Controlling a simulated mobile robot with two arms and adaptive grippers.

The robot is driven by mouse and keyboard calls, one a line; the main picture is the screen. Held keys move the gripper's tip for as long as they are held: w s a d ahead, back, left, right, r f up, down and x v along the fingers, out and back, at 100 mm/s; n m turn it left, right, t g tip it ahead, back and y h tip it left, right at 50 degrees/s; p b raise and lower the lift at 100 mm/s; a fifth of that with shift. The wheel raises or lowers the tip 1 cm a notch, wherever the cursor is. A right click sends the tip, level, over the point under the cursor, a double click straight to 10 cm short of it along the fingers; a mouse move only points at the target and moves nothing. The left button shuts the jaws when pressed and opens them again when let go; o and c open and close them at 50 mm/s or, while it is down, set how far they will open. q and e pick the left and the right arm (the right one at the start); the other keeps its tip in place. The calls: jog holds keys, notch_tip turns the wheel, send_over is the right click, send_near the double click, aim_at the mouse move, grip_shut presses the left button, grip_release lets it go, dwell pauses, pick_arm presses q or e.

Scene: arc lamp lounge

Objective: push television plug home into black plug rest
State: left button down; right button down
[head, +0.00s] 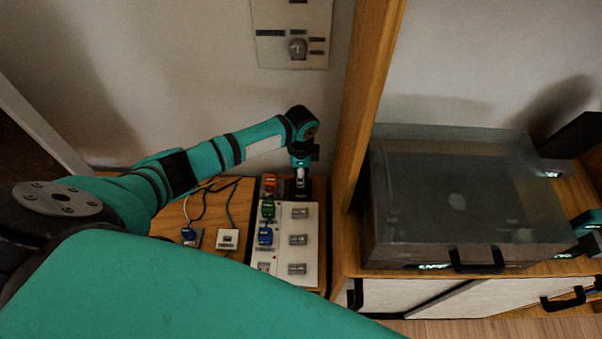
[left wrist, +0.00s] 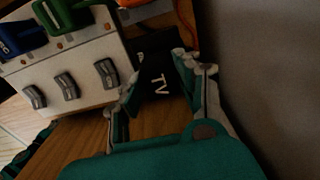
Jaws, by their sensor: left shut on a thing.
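My left gripper (head: 300,172) reaches down at the far end of the white socket board, over a black block, the plug rest (head: 299,190). In the left wrist view my left gripper (left wrist: 158,85) has its two fingers on either side of a black piece marked "TV" (left wrist: 158,75), which I take to be the television plug. The gripper is shut on it. Where the plug meets the rest is hidden, so I cannot tell how deep it sits.
The white socket board (head: 283,240) holds orange (head: 269,183), green (head: 268,208) and blue (head: 265,236) plugs beside grey switches. Two corded pieces lie left of it. A wooden post (head: 362,100) stands close on the right, before a glass-topped case (head: 460,190).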

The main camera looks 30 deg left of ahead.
pick_arm(q)
jog(key=shift+f+b, duration=0.8)
jog(key=shift+f, duration=0.75)
jog(key=c, duration=0.8)
grip_release()
notch_tip(320, 180, up, 12)
jog(key=shift+f, duration=0.1)
